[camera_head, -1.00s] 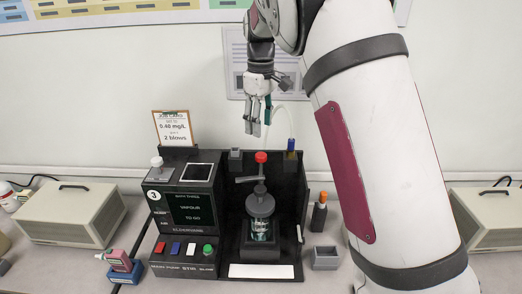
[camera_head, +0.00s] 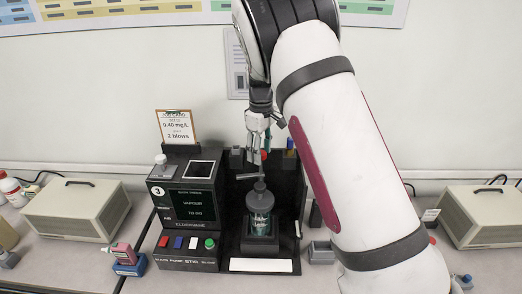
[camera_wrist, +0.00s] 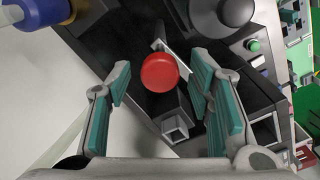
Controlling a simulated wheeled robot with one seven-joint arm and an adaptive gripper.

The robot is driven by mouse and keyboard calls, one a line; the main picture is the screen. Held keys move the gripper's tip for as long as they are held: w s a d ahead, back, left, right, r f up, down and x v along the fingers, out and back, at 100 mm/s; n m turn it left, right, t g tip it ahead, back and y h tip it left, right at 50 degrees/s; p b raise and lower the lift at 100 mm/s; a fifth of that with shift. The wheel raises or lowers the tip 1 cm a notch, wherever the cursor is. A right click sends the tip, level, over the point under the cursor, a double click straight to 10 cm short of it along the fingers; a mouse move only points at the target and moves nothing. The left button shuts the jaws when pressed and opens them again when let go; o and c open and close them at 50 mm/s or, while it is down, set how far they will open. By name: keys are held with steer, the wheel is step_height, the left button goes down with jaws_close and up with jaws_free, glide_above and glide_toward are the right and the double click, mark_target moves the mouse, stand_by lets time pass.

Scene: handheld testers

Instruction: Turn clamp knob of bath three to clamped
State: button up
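The bath numbered three (camera_head: 187,200) is a black station with a screen, a row of coloured buttons and an open bay. A glass jar with a grey lid (camera_head: 260,203) stands in the bay under a clamp arm (camera_head: 248,176). The red clamp knob (camera_wrist: 160,72) shows whole in the wrist view; in the head view it is mostly hidden behind my gripper. My gripper (camera_wrist: 160,90) is open, its teal-padded fingers apart on either side of the knob in the picture, with no contact visible. In the head view my gripper (camera_head: 255,150) hangs above the clamp.
A card reading 0.40 mg/L and 2 blows (camera_head: 177,127) stands on the station's back left. The bay's dark walls stand close to my gripper. A small grey holder (camera_head: 321,252) sits to the right. Beige boxes (camera_head: 75,212) flank the station.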

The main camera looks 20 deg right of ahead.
jaws_close()
steer(key=n+b, duration=0.2)
steer(key=n, duration=0.1)
steer(key=shift+n, duration=0.4)
steer(key=n+b, duration=0.1)
steer(key=n, duration=0.2)
steer(key=shift+n, duration=0.3)
steer(key=n, duration=0.4)
steer(key=shift+n+b, duration=0.3)
steer(key=shift+b, duration=0.1)
steer(key=shift+n, duration=1.8)
